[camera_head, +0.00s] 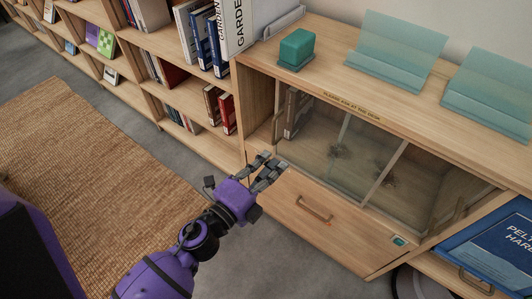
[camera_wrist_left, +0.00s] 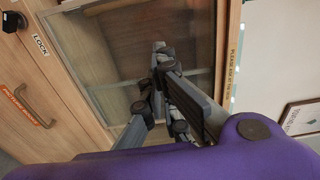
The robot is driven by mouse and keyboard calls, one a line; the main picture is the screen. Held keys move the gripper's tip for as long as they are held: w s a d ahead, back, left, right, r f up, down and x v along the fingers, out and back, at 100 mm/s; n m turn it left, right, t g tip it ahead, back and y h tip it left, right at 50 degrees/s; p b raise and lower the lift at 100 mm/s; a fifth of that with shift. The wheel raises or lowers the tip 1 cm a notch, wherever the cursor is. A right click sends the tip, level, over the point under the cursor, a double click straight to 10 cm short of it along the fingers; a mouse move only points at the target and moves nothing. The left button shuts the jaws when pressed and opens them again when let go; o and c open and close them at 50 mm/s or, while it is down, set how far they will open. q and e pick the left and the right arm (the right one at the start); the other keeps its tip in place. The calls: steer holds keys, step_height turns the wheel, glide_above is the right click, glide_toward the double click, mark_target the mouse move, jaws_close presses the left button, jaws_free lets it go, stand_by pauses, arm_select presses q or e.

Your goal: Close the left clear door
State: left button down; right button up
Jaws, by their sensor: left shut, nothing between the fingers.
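The clear doors front the low wooden cabinet below its top shelf in the head view. The left clear door (camera_head: 318,137) has books and dark shapes showing behind it. An upright pane edge stands near the middle, and another further right; how far the left door is slid is hard to tell. My left gripper (camera_head: 270,168) is shut and empty, just in front of the cabinet's lower left corner of the glass. In the left wrist view its fingers (camera_wrist_left: 165,75) lie in front of the glass (camera_wrist_left: 115,60); contact cannot be told. My right gripper is not in view.
A wooden drawer (camera_head: 310,225) with a handle lies under the glass. A teal box (camera_head: 296,46) and clear teal stands (camera_head: 397,50) are on the cabinet top. A blue poster (camera_head: 500,250) is at the lower right. Bookshelves (camera_head: 160,42) stand left; the brown rug (camera_head: 90,150) is clear.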

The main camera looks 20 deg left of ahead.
arm_select(q)
steer(key=w+p, duration=0.1)
steer(key=w, duration=0.9)
steer(key=shift+w+a+f, duration=0.15)
steer(key=shift+w+a, duration=0.05)
steer(key=shift+a, duration=0.15)
steer(key=w+a+b, duration=0.1)
steer(key=w+a, duration=0.3)
steer(key=a, duration=0.9)
steer(key=shift+w+b, duration=0.15)
steer(key=shift+b, duration=0.25)
